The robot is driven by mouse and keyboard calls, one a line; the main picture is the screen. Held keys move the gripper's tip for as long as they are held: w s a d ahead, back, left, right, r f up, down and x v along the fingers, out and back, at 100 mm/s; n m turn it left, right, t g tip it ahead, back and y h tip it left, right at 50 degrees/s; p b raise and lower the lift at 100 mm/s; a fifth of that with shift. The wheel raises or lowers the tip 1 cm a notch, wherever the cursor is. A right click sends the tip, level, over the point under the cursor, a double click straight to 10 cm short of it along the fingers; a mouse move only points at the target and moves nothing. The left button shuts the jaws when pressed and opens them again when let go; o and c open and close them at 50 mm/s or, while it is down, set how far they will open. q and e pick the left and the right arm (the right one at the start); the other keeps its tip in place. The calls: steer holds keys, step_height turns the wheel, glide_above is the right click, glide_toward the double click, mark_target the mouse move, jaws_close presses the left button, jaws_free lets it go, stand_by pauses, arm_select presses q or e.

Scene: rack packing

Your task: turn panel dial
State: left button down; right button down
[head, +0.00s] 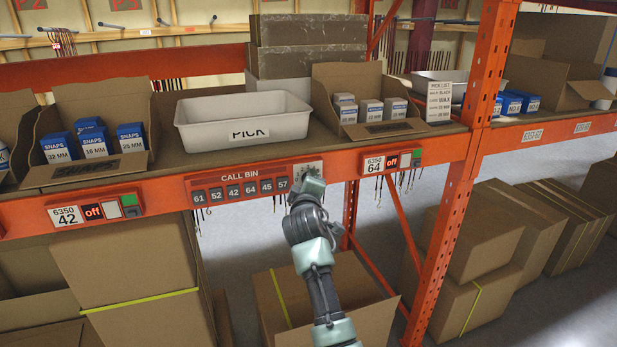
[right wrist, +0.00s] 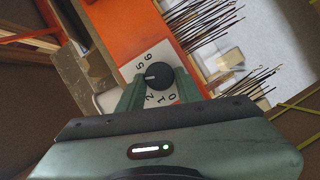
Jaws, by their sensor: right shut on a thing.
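The dial is a round black knob (right wrist: 160,74) on a white number plate (right wrist: 152,57) in the right wrist view. Its white pointer line faces left in that view. The digits 5 and 6 show above the left finger, and 2, 1 and 0 show below the knob; the part of the scale between 2 and 5 is covered. My right gripper (right wrist: 159,88) is shut on the knob, one green finger on each side. In the head view my right gripper (head: 312,188) covers the knob at the right end of the call bin panel (head: 240,171). My left gripper is out of view.
The panel sits on an orange shelf beam (head: 155,205). Above it stand a grey pick tote (head: 240,115) and cartons of small boxes. An orange upright (head: 470,150) rises to the right. A large cardboard box (head: 375,322) stands below, close to my right arm.

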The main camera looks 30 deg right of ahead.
steer(key=shift+r+m+y+p, duration=0.1)
steer(key=shift+m+y+p, duration=0.2)
steer(key=shift+m+p, duration=0.25)
steer(key=c, duration=0.9)
jaws_free()
steer(key=shift+c, duration=0.2)
steer(key=b+v, duration=0.2)
steer(key=v, duration=0.5)
steer(key=shift+s+a+b, duration=0.2)
steer(key=shift+s+b, duration=0.1)
steer(key=shift+b, duration=0.1)
